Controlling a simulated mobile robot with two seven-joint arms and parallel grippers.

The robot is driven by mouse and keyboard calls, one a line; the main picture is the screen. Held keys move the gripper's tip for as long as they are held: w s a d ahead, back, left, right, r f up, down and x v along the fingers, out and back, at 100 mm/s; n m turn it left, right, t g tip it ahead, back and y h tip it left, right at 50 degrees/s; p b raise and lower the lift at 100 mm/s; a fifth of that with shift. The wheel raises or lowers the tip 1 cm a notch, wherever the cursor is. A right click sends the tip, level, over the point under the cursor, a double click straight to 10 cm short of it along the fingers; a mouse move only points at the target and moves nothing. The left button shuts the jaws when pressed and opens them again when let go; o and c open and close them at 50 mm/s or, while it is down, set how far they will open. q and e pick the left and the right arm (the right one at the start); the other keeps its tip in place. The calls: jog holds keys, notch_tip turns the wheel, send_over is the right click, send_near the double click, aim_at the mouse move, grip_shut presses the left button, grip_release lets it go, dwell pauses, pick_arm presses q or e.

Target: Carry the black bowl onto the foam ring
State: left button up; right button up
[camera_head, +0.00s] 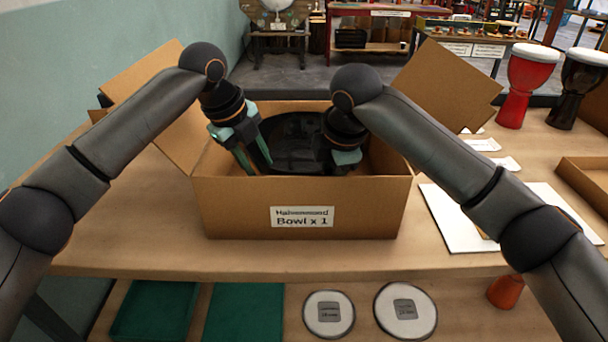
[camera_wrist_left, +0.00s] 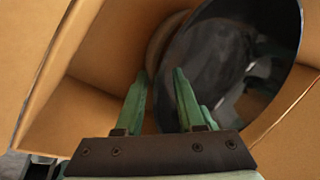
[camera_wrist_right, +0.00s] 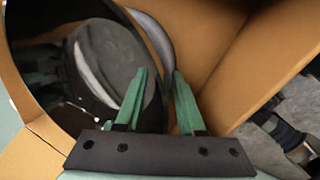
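The black bowl (camera_head: 295,145) sits inside an open cardboard box labelled "Bowl x 1". Its dark wall also shows in the left wrist view (camera_wrist_left: 225,60) and the right wrist view (camera_wrist_right: 55,25). My left gripper (camera_head: 259,167) is open at the bowl's left side, its two fingers apart, with the rim near or between them. My right gripper (camera_wrist_right: 160,75) is open at the bowl's right side, also with fingers apart around the rim area. In the head view its fingers are mostly hidden. I cannot make out the foam ring in any view.
The cardboard box (camera_head: 235,208) has raised flaps at both sides and walls close around my grippers. A white board (camera_head: 455,225) lies right of it, partly behind my right arm. Red (camera_head: 527,80) and black (camera_head: 580,85) goblet drums stand at the back right.

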jog(key=shift+r, duration=0.1)
pick_arm(q)
jog(key=v, duration=1.2)
pick_arm(e)
jog(key=v, duration=1.2)
jog(key=shift+s, duration=0.1)
